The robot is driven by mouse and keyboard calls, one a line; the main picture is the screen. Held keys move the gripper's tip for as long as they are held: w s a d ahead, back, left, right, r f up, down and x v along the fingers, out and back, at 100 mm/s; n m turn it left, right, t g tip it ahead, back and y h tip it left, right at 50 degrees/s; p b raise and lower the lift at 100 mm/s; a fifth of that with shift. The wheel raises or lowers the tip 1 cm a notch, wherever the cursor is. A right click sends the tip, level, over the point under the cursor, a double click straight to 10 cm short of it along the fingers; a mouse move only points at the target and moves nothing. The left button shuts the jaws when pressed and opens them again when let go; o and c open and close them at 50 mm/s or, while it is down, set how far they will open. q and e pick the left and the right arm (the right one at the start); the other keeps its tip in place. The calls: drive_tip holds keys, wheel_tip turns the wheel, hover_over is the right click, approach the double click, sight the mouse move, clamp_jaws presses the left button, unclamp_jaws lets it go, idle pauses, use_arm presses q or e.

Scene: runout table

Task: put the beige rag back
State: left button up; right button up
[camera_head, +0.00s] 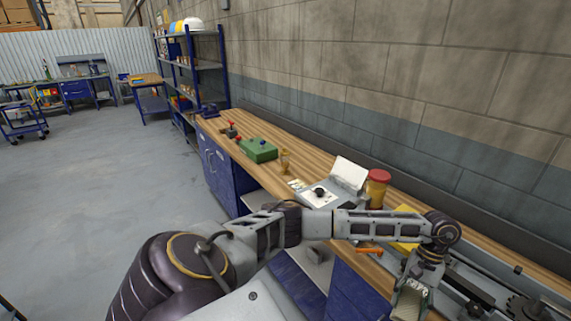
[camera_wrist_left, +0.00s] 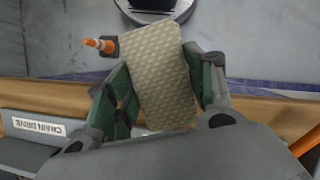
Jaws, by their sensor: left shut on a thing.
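The beige rag (camera_wrist_left: 158,85) is a patterned, flat piece, held upright between the green-padded fingers of my left gripper (camera_wrist_left: 160,68) in the left wrist view. The fingers press on its two sides, and its far end sticks out past them. In the head view my left gripper (camera_head: 411,298) points down at the bottom right, by the front edge of the workbench (camera_head: 318,150). The rag is hard to make out there. My right gripper is in neither view.
On the bench are a green box (camera_head: 258,150), a grey device with a raised lid (camera_head: 322,192), a red-lidded jar (camera_head: 377,187) and an orange-handled tool (camera_head: 369,250). Floor at left is open.

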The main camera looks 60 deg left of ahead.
use_arm(q)
drive_tip(key=shift+s+a+f+m+y, duration=0.3)
drive_tip(key=shift+s+a+m, duration=0.15)
drive_tip(key=shift+a+m, duration=0.25)
drive_tip(key=shift+s+a+f+m+y, duration=0.3)
drive_tip(key=shift+s+a+m, duration=0.1)
drive_tip(key=shift+a+m, duration=0.35)
drive_tip(key=shift+s+a+f+m+y, duration=0.3)
drive_tip(key=shift+s+a+m, duration=0.15)
drive_tip(key=shift+a+m, duration=0.25)
drive_tip(key=shift+a, duration=0.15)
